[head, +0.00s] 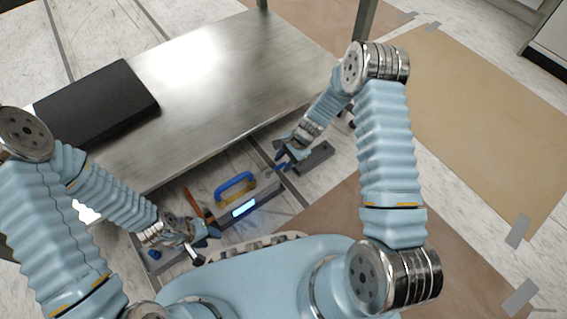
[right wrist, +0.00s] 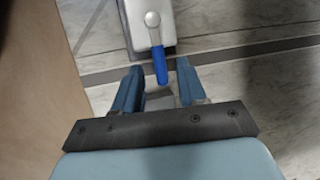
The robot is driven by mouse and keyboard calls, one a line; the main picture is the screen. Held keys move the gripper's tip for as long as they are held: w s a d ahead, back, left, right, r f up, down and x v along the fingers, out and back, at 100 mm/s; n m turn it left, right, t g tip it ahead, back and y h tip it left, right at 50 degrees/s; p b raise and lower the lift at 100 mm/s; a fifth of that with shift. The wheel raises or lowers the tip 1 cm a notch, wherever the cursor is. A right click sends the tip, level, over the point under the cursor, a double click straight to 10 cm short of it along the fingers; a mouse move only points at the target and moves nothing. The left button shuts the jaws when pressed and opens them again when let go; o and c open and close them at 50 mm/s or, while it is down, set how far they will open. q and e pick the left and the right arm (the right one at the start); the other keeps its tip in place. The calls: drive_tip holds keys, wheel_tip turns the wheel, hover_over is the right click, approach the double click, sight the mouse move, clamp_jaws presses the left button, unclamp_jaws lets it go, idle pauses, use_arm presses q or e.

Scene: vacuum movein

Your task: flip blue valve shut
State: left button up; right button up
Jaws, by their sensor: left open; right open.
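The blue valve handle (right wrist: 160,66) shows in the right wrist view as a short blue lever on a round pale pivot, on top of a grey body (right wrist: 150,30). Its tip points towards my right gripper (right wrist: 158,76) and appears between the two open fingertips; I cannot tell whether they touch it. In the head view the right gripper (head: 284,157) is low beside the right end of the grey unit (head: 268,188), which has a blue carrying handle (head: 236,181) and a lit display. My left gripper (head: 206,240) is open at the unit's left end, near an orange-brown part.
A steel table (head: 215,85) stands behind the unit, with a black box (head: 97,103) on its left. A dark block (head: 315,158) lies right of the right gripper. Taped brown sheets (head: 485,110) cover the floor at right.

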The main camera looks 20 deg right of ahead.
drive_tip(key=shift+a+f, duration=0.15)
drive_tip(key=shift+f, duration=0.15)
clamp_jaws()
drive_tip(key=shift+a, duration=0.1)
